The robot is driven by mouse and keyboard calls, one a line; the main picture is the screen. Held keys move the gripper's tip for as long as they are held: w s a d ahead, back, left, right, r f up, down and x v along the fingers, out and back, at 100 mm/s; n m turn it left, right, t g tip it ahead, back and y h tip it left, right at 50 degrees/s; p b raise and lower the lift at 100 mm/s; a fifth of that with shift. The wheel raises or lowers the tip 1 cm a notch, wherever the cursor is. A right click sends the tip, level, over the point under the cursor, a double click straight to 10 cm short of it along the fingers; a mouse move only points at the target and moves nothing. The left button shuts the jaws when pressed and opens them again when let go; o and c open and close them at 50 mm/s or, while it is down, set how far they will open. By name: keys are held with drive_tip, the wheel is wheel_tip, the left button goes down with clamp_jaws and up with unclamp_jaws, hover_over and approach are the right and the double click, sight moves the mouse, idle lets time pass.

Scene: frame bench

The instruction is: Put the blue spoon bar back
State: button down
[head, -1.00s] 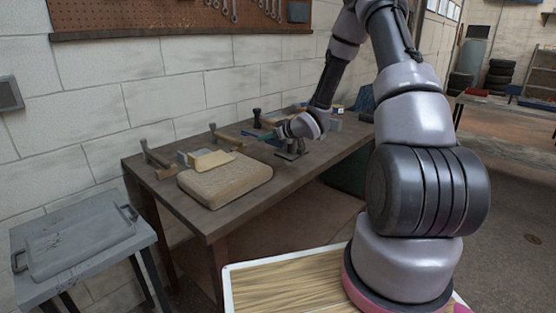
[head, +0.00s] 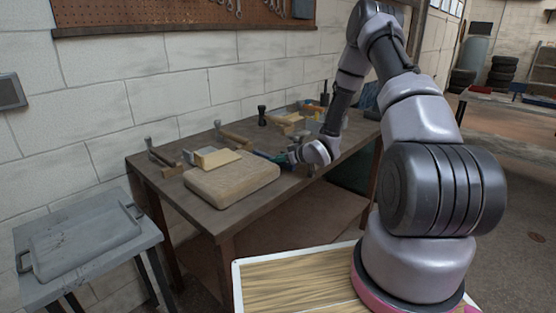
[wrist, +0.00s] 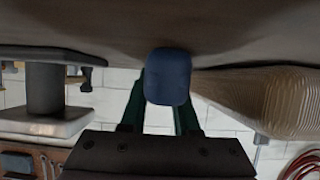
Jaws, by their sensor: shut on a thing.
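The blue spoon bar (wrist: 168,76) shows end-on in the wrist view as a rounded dark blue block. My gripper (wrist: 158,100) is shut on it, with its green fingers on either side. The bar's far length is hidden. In the head view my gripper (head: 280,158) is low over the bench, just right of the thick tan block.
The thick tan block (head: 232,180) lies at the bench front; its side (wrist: 265,98) is close to the bar. A dark pedestal-shaped thing (wrist: 45,92) stands on the other side. Hammer-like tools (head: 160,155) and wooden pieces (head: 290,119) lie behind.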

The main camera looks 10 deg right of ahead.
drive_tip(key=c, duration=1.1)
unclamp_jaws()
drive_tip(key=shift+f, duration=0.15)
drive_tip(key=o, duration=0.5)
drive_tip(key=shift+c, duration=0.2)
